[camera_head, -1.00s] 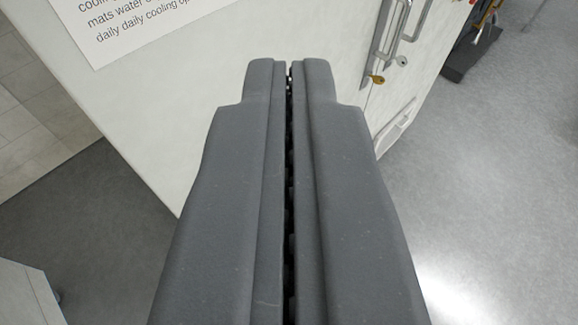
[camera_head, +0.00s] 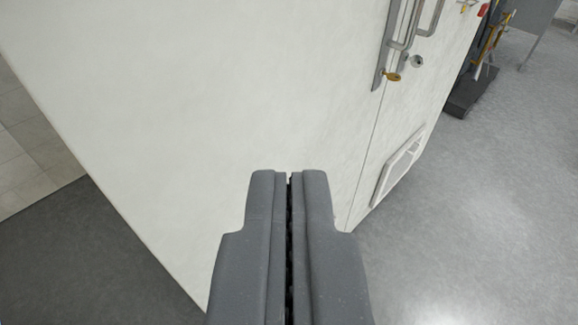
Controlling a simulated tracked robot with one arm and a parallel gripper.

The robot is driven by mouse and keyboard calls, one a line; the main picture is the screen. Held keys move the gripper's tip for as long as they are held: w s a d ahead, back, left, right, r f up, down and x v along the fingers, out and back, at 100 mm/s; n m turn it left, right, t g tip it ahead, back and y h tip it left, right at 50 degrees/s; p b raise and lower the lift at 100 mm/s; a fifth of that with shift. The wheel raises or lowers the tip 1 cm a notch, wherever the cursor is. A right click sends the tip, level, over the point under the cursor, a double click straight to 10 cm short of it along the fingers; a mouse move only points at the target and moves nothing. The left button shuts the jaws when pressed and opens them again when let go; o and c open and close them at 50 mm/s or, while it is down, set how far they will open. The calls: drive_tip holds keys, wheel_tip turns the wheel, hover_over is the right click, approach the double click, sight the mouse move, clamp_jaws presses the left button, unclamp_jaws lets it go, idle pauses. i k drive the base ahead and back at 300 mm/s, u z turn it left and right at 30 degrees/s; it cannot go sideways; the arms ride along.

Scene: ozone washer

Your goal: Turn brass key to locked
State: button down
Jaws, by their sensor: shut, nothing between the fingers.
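The brass key (camera_head: 392,77) shows in the head camera view at the upper right. It sits at the lower end of a grey metal handle plate (camera_head: 379,72) on the white cabinet door. My gripper (camera_head: 290,173) is shut and empty at the lower middle of the view. Its tips appear below and to the left of the key and apart from it. The key is small here, and its exact turn is hard to read.
The white cabinet (camera_head: 200,110) fills the middle. A round silver lock (camera_head: 417,61) is right of the key. A white framed vent or flap (camera_head: 400,168) is lower on the cabinet. Dark equipment (camera_head: 472,92) stands on the floor behind. Grey floor (camera_head: 480,220) is clear at right.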

sight(392, 77)
drive_tip(key=u, duration=0.15)
drive_tip(key=k, duration=0.4)
drive_tip(key=z, duration=0.85)
drive_tip(key=i, duration=0.8)
drive_tip(key=z, duration=0.15)
